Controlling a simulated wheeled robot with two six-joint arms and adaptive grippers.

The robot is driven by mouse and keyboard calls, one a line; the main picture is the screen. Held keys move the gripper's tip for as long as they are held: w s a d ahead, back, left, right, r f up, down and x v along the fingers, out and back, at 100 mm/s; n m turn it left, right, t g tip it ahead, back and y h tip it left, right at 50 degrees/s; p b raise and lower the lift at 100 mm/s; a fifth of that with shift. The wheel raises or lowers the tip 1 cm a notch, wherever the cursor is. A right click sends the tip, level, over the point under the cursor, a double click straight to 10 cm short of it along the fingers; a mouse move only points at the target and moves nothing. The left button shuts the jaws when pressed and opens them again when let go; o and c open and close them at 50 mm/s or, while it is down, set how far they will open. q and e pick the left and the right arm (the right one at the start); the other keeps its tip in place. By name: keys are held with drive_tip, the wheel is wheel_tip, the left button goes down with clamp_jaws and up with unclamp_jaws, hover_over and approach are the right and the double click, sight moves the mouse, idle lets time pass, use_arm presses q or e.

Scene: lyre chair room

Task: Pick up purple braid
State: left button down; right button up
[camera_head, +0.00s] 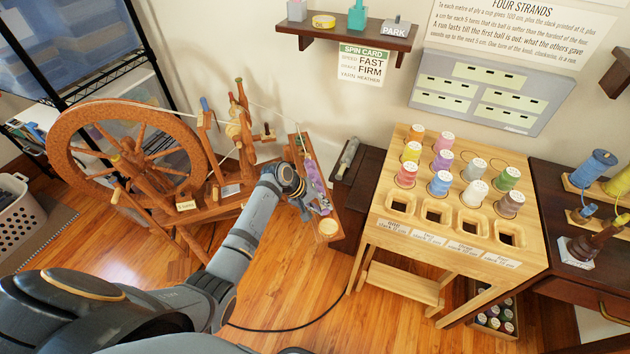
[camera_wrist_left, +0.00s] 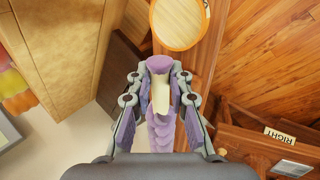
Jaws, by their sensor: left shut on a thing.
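The purple braid (camera_head: 314,178) lies along a narrow wooden ledge (camera_head: 328,227) beside the spinning wheel. It also shows in the left wrist view (camera_wrist_left: 161,133), running lengthwise between the fingers. My left gripper (camera_head: 304,203) is at the braid's near part. In the left wrist view, my left gripper (camera_wrist_left: 160,95) is shut on the braid, with a finger on each side of it. A pale strip covers part of the braid there. I cannot tell whether the braid is clear of the ledge. My right gripper is not in view.
The spinning wheel (camera_head: 125,155) stands left of the ledge. A round pale disc (camera_head: 328,226) is at the ledge's near end. A wooden stand (camera_head: 391,233) with several thread spools is to the right. A cable (camera_head: 290,327) lies on the open floor.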

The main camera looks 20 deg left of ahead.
use_arm(q)
drive_tip(key=shift+r, duration=0.5)
wheel_tip(320, 180, up, 3)
drive_tip(key=shift+s+a+f+p, duration=0.1)
drive_tip(key=shift+s+p, duration=0.05)
drive_tip(key=shift+p, duration=0.2)
drive_tip(key=s+a+r+p, duration=0.2)
drive_tip(key=s+a+r, duration=0.1)
drive_tip(key=s+r, duration=0.6)
drive_tip(key=shift+s+a+r, duration=0.15)
drive_tip(key=shift+s+a, duration=0.05)
drive_tip(key=shift+s, duration=1.9)
